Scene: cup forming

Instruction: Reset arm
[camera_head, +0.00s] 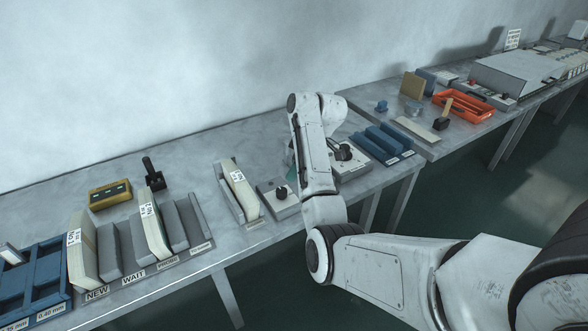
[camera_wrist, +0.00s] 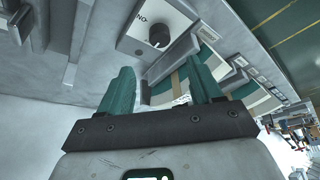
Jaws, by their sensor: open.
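My arm reaches from the lower right of the head view up over the bench and bends back down near the middle. My gripper (camera_wrist: 162,84) shows in the wrist view with two teal fingers spread apart and nothing between them. In the head view the arm link hides most of it; a sliver of teal shows left of the link. The fingers are near a plate with a dark knob (camera_wrist: 159,35) marked "NO". I cannot tell how high they are above the bench.
The grey bench (camera_head: 215,150) carries upright slabs in a labelled rack (camera_head: 110,250), a yellow box (camera_head: 110,195), a knob plate (camera_head: 281,196), and blue blocks (camera_head: 380,145). An orange tray (camera_head: 463,106) lies on the bench further right. Bare bench lies behind the arm.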

